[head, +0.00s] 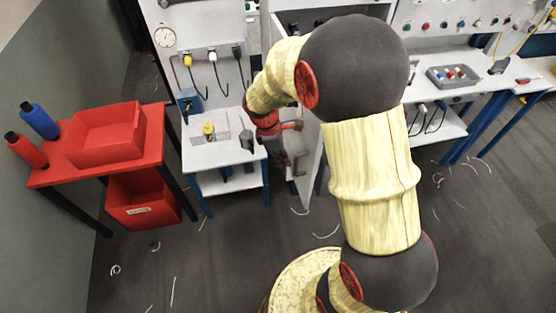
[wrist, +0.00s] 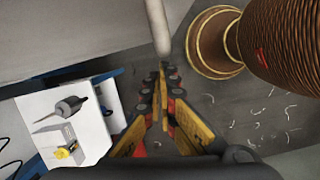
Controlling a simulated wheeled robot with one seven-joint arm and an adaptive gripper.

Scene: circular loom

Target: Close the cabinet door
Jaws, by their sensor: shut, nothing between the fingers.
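The cabinet door (head: 312,172) is a pale panel in the middle of the head view, standing out from the tall pale cabinet and seen nearly edge-on. It appears open; my arm hides its upper part and much of the cabinet. A grey bar handle (head: 298,165) shows on its left face. My gripper (head: 284,158) is at that left face, close to the handle. In the wrist view, my gripper (wrist: 163,75) is shut and empty, its fingertips near the lower end of a grey bar (wrist: 157,28) beside a pale panel (wrist: 70,35). I cannot tell whether they touch.
A small white side table (head: 215,155) with parts on it stands left of the door. A red table (head: 60,175) with a red bin is farther left. A workbench (head: 490,90) stands at the right. The dark floor (head: 250,240) in front is clear except for thread scraps.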

